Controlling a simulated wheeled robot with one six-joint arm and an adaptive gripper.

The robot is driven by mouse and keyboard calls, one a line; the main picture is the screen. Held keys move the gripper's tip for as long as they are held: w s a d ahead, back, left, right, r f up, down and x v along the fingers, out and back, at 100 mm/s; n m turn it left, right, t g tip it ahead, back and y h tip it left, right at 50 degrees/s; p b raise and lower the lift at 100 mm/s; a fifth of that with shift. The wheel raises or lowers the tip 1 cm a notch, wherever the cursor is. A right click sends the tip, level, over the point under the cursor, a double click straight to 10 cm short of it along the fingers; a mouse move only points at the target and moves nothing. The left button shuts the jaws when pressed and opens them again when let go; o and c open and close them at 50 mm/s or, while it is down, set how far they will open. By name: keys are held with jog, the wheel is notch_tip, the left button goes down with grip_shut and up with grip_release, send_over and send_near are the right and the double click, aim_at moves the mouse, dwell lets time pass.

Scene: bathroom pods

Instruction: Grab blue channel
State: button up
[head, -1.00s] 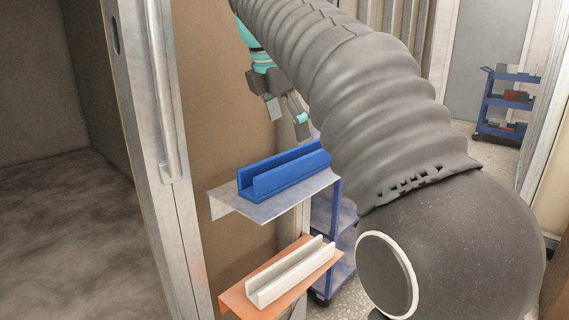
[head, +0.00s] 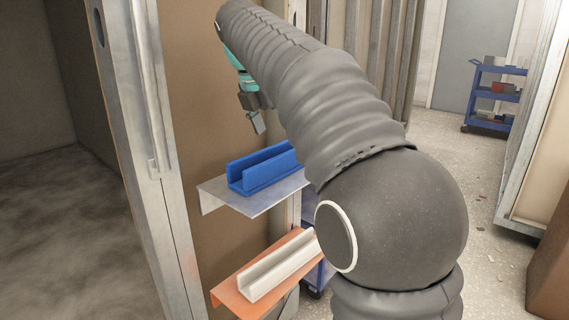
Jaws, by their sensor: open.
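The blue channel (head: 262,170) is a U-shaped piece lying on the upper grey metal shelf (head: 262,205). Its right end is hidden behind my arm. My gripper (head: 257,122) is above the blue channel, a short gap apart from it. One dark grey finger shows pointing down; the rest is hidden behind my arm. It holds nothing that I can see.
A white channel (head: 275,272) lies on a lower orange shelf (head: 232,294). A metal door frame (head: 140,150) stands left of the shelves. A blue cart (head: 312,278) is partly hidden behind them. Another blue cart (head: 492,95) stands far back right. Speckled floor is open at right.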

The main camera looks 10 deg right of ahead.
aim_at(284, 150)
jog(key=shift+w+b+x, duration=0.2)
jog(key=shift+b+x, duration=0.45)
jog(key=shift+x, duration=2.2)
jog(key=shift+d+r, duration=0.15)
jog(key=c, duration=1.3)
jog(key=shift+o, duration=0.2)
